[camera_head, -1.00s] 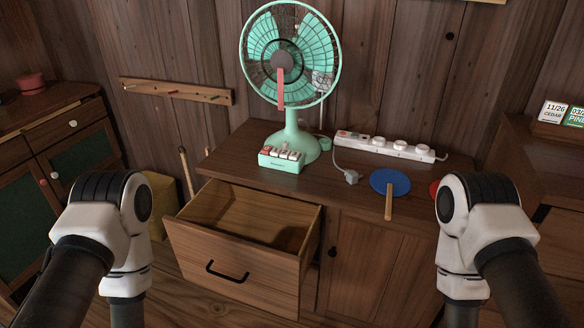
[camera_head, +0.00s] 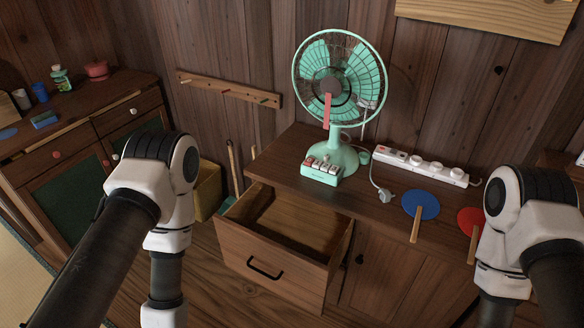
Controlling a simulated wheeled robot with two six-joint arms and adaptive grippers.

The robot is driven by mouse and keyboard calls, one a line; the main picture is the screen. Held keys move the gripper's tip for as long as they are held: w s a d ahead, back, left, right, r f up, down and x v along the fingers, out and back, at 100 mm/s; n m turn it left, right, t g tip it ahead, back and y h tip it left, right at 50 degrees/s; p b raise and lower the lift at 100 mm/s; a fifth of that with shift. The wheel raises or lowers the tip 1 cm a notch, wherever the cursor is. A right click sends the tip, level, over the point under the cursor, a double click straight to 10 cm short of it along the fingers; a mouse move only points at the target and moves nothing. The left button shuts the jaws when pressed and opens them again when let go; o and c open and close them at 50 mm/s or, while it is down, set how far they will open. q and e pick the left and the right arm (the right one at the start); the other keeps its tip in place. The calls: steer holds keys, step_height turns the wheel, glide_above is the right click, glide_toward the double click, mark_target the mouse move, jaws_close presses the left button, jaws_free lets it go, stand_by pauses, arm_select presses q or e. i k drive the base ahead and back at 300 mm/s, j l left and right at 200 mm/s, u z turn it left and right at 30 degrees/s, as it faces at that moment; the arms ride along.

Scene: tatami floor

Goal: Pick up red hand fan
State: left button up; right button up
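The red hand fan (camera_head: 470,219) lies on the right part of the cabinet top, with its wooden handle pointing toward the front edge. My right arm covers part of its right side. A blue hand fan (camera_head: 421,204) with a similar handle lies just left of it. Both of my arms show at the left and right of the head view, but their grippers are out of the picture.
A green electric fan (camera_head: 340,154) stands on the cabinet top (camera_head: 290,170). A white power strip (camera_head: 421,165) lies behind the hand fans. An open, empty-looking drawer (camera_head: 284,258) juts out below. A side cabinet (camera_head: 92,118) stands at the left.

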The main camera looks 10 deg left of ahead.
mark_target(472, 221)
steer(key=z, duration=1)
